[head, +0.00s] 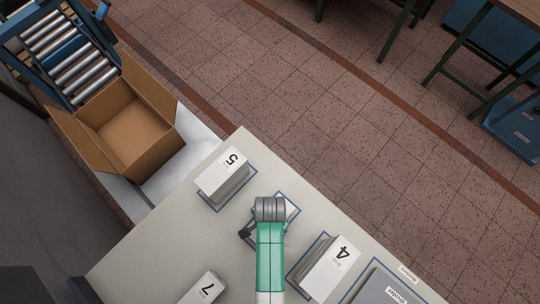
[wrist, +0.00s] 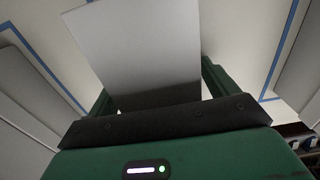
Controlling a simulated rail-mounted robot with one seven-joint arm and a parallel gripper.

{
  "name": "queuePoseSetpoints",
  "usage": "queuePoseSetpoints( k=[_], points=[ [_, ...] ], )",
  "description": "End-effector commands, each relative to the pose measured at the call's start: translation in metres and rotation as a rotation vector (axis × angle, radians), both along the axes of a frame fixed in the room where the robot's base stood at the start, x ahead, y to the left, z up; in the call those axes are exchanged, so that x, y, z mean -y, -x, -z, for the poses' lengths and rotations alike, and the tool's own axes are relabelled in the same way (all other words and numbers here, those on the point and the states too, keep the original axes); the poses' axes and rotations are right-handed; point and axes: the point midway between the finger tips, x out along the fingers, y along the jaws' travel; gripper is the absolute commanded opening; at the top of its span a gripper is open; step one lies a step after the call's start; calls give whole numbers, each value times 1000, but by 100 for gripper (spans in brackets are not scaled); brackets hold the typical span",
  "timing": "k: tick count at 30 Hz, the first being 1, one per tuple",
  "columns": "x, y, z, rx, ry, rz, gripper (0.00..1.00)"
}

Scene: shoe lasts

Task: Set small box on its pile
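In the wrist view my gripper (wrist: 160,96) has its two green fingers on either side of a plain pale grey box (wrist: 135,45), apparently the small box, and looks shut on it. The box's lower part is in shadow near the palm. I cannot tell whether the box touches anything below.
Labelled dividers (head: 385,290) lie at the front right. An open carton (head: 130,130) stands at the left by a roller conveyor (head: 65,55).

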Motion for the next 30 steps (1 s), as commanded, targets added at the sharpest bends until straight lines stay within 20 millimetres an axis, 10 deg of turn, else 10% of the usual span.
queuePoseSetpoints(
  k=[10,21,30],
  points=[
    [0,0,-11,1,0,0,85],
    [0,0,-100,3,0,0,85],
    [0,0,-124,0,0,0,85]
  ],
)
